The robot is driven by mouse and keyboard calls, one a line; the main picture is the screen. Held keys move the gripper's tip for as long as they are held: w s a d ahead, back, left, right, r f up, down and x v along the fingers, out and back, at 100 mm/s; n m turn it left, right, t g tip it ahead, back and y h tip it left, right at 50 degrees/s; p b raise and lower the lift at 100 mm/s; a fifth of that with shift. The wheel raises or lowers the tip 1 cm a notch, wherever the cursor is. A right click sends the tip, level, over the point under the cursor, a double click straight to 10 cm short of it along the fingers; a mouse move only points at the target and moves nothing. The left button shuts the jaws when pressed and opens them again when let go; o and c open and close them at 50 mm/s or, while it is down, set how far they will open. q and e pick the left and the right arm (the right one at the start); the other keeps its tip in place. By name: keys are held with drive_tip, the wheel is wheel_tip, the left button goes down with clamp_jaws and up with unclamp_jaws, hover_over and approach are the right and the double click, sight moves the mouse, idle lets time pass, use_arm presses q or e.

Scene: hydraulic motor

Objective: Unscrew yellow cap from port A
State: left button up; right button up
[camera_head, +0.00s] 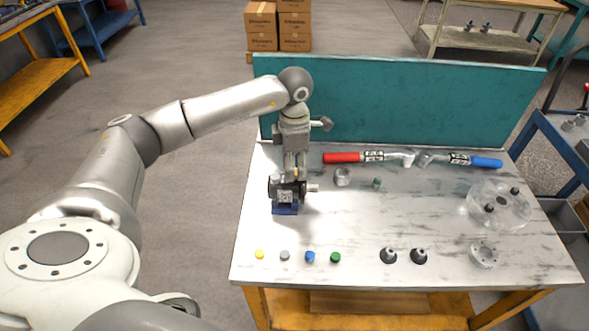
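The hydraulic motor (285,190) is dark with a pale label and sits on a blue block (285,209) at the left of the table, its shaft pointing right. My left gripper (295,172) points straight down directly above the motor, its fingertips at the motor's top. A small yellow spot, perhaps the cap on a port, shows at the fingertips. The fingers are too small and overlapped to tell whether they grip it. Port letters cannot be read. A loose yellow cap (259,254) lies at the table's front left. My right gripper is not in view.
Grey (285,256), blue (310,257) and green (335,257) caps lie in the front row. Two dark cone-shaped parts (388,255) stand right of them. Red-handled (343,157) and blue-handled (485,162) tools lie before the teal back panel (420,105). A clear disc (498,205) is at right.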

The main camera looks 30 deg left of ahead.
use_arm(q)
drive_tip(key=shift+f+m+b, duration=0.1)
drive_tip(key=shift+m+b, duration=0.25)
drive_tip(key=shift+m, duration=1.55)
drive_tip(key=shift+b, duration=0.35)
clamp_jaws()
